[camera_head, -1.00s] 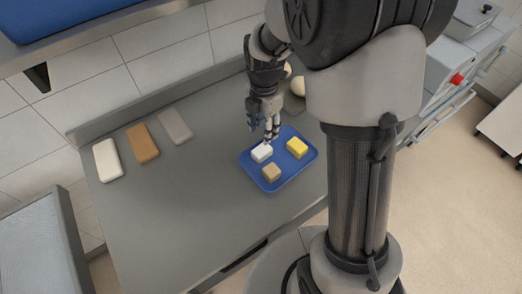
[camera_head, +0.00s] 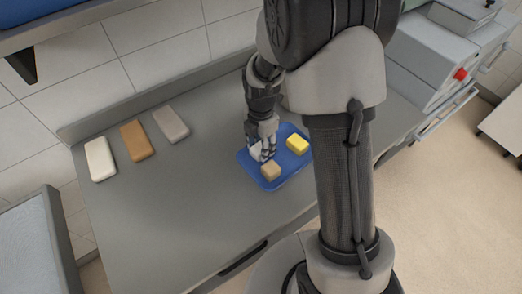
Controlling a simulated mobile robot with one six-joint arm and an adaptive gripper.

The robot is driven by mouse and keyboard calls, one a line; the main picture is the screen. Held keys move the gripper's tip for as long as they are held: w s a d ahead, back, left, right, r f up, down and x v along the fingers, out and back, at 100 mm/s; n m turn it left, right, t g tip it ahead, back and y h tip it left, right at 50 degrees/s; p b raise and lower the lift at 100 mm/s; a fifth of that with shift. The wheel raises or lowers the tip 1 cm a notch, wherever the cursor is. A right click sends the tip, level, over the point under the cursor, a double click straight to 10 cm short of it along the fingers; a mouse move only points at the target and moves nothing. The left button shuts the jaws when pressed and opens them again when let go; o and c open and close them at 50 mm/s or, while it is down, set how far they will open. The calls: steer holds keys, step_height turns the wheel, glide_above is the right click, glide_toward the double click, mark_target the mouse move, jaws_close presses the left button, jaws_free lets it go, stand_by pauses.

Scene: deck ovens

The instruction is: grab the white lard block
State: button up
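The white lard block (camera_head: 255,151) sits on a blue tray (camera_head: 247,167) on the steel counter, at the tray's left side. My gripper (camera_head: 266,155) is down over the tray, with its fingers right at the white block and hiding part of it. I cannot tell whether the fingers touch the block or close on it. A yellow block (camera_head: 297,144) lies on the tray to the right, and a tan block (camera_head: 271,170) lies at its near side.
White (camera_head: 100,159), orange-brown (camera_head: 137,141) and grey (camera_head: 171,124) slabs lie in a row on the counter's (camera_head: 190,210) left part. The counter's front left is clear. A grey machine with a red button (camera_head: 460,74) stands at the right.

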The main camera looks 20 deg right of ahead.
steer(key=c, duration=0.7)
steer(key=shift+r, duration=0.1)
